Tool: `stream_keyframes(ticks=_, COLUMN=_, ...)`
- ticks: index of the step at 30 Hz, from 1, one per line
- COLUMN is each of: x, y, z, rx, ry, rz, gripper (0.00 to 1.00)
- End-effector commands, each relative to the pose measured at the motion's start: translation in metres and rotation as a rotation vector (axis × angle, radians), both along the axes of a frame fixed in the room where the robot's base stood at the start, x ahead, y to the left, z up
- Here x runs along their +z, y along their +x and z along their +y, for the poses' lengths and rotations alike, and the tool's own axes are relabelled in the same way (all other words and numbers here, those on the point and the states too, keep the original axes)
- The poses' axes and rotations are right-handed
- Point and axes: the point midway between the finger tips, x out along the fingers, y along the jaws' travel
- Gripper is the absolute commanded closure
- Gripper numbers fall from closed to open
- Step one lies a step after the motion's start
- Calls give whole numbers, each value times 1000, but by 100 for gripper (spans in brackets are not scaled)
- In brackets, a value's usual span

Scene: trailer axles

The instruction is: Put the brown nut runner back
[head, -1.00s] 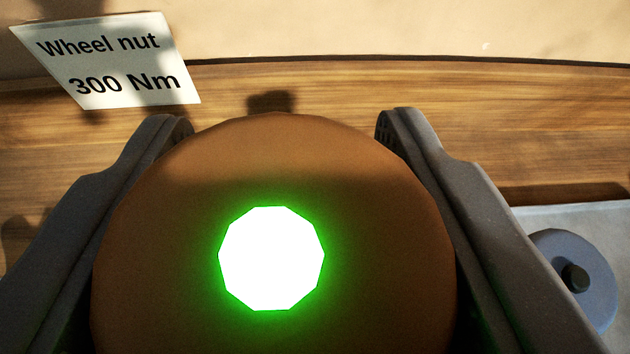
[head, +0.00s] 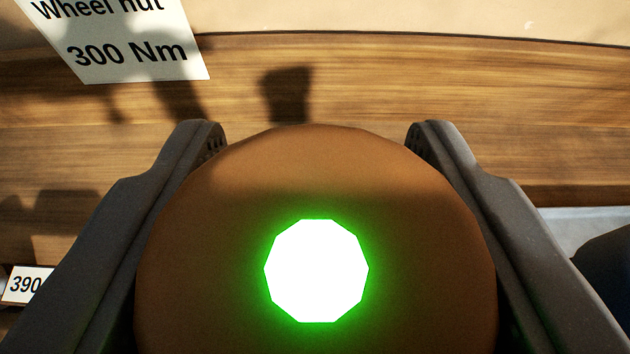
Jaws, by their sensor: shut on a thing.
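The brown nut runner (head: 315,175) fills the lower middle of the head view, seen end-on as a round brown body. A bright white light with a green glow (head: 316,271) shows on its end. My gripper (head: 315,140) is shut on the nut runner, one dark grey finger on each side. The nut runner hides what lies directly beneath and behind it, so I cannot tell whether it touches anything.
A wooden surface (head: 400,110) runs across the view. A sign reading "Wheel nut 300 Nm" (head: 125,45) is at upper left. A small label reading "390" (head: 25,285) is at lower left. A pale grey surface (head: 585,225) and a dark rounded shape (head: 608,265) are at right.

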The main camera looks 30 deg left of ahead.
Motion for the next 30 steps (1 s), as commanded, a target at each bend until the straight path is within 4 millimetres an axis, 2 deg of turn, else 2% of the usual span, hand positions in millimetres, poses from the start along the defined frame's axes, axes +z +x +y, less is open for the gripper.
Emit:
stream_keyframes(ticks=5, x=-1, y=0, z=0, rx=0, ry=1, rz=-3, gripper=100)
stream_keyframes(ticks=6, x=-1, y=0, z=0, rx=1, ry=1, rz=-2, gripper=51)
stream_keyframes(ticks=8, x=-1, y=0, z=0, rx=1, ry=1, rz=-2, gripper=34)
stream_keyframes(ticks=9, x=-2, y=0, z=0, rx=1, ry=1, rz=-2, gripper=32)
stream_keyframes(ticks=17, x=-1, y=0, z=0, rx=0, ry=-1, rz=-1, gripper=32)
stream_keyframes(ticks=22, x=12, y=0, z=0, rx=1, ry=-2, rz=-1, gripper=32)
stream_keyframes(ticks=30, x=24, y=-27, z=-19, rx=-2, ry=1, rz=-2, gripper=32)
